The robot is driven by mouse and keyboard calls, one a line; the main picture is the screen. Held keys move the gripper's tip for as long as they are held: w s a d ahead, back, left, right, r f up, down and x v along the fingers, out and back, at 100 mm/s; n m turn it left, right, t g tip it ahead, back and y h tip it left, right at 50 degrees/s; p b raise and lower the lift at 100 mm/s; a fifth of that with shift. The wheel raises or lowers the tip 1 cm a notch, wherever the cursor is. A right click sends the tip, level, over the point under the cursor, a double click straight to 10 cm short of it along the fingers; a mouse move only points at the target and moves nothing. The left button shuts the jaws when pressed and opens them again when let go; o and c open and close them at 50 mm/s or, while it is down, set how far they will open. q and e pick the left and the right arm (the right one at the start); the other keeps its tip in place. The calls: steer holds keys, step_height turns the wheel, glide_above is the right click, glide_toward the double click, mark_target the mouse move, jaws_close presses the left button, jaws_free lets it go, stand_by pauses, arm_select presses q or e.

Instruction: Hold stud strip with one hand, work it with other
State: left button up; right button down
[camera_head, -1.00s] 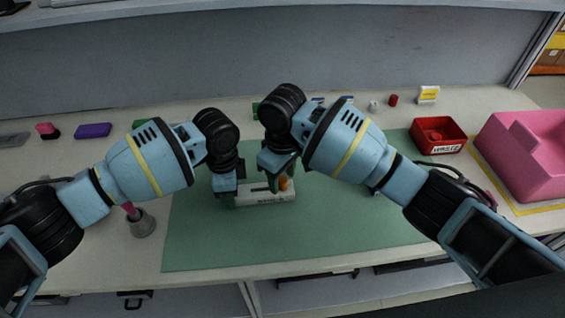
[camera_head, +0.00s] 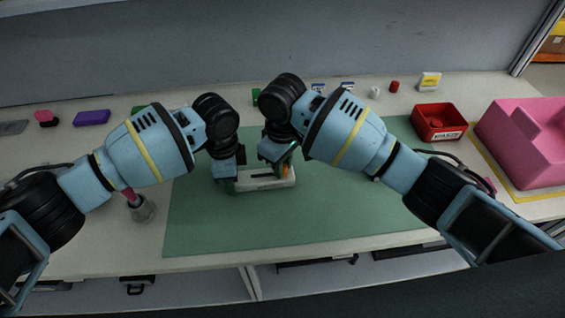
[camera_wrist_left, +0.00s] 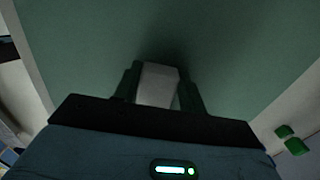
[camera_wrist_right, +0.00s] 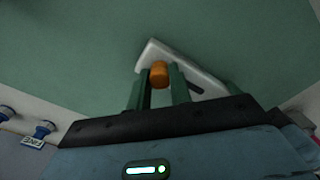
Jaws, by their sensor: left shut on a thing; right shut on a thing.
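The stud strip (camera_head: 266,184) is a whitish bar with a dark slot, lying on the green mat (camera_head: 300,225) at the middle of the bench. My left gripper (camera_head: 230,187) is shut on the strip's left end; the left wrist view shows the pale end (camera_wrist_left: 157,84) between its fingers. My right gripper (camera_head: 286,168) is shut on an orange knob (camera_wrist_right: 159,73) at the strip's right end. The right wrist view shows the knob between the fingers and the strip (camera_wrist_right: 190,62) behind it. My fingers hide parts of the strip in the head view.
A red bin (camera_head: 438,122) and a pink block (camera_head: 525,140) stand at the right. A grey cup (camera_head: 142,208) stands left of the mat. A purple block (camera_head: 92,118) and several small items lie along the back. The front of the mat is clear.

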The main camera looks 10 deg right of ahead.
steer(key=shift+r, duration=0.2)
steer(key=shift+r, duration=2.95)
arm_select(q)
steer(key=o, duration=1.3)
steer(key=shift+o, duration=0.2)
step_height(320, 180, up, 12)
